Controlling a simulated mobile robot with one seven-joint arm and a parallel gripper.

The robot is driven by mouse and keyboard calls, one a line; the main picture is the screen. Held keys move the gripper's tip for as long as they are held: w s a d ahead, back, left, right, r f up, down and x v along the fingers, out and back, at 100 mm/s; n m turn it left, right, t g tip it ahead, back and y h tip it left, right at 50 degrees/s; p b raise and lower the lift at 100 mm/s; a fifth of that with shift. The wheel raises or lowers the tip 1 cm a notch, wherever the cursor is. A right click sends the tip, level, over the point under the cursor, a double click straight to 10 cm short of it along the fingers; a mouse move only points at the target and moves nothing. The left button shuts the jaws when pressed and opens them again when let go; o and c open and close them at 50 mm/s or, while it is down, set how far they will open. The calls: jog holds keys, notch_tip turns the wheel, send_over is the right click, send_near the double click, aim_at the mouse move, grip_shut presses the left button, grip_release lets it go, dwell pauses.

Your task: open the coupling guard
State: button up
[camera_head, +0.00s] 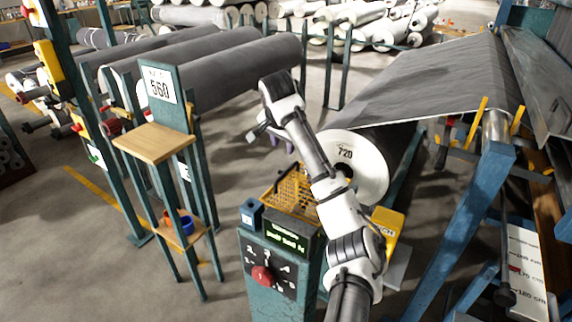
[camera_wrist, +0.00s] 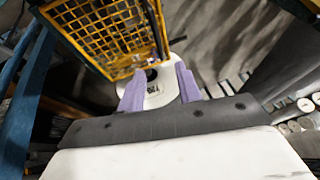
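The coupling guard is a yellow mesh cover (camera_head: 291,190) between the teal control post and the white end of the roll marked 720 (camera_head: 358,165). In the wrist view the guard (camera_wrist: 105,38) fills the upper left, ahead of my fingers. I cannot tell surely whether it is shut. My gripper (camera_head: 281,143) is above and a little left of the guard in the head view. In the wrist view its two purple fingers (camera_wrist: 161,86) are apart with nothing between them. The white roll end (camera_wrist: 160,92) shows beyond the gap. No contact with the guard shows.
The control post (camera_head: 280,262) has a red knob (camera_head: 262,275) and a green-lit display (camera_head: 288,238). A wooden-topped stand (camera_head: 155,142) with cups on a lower shelf is at left. A yellow block (camera_head: 388,230) stands right of my arm. Grey rolls lie behind.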

aim_at(287, 171)
jog(key=x, duration=0.4)
jog(key=p+x, duration=0.1)
jog(key=x, duration=0.4)
jog(key=p+x, duration=0.1)
jog(key=x, duration=0.3)
jog(key=shift+d+f, duration=0.25)
jog(key=shift+f, duration=0.2)
grip_shut()
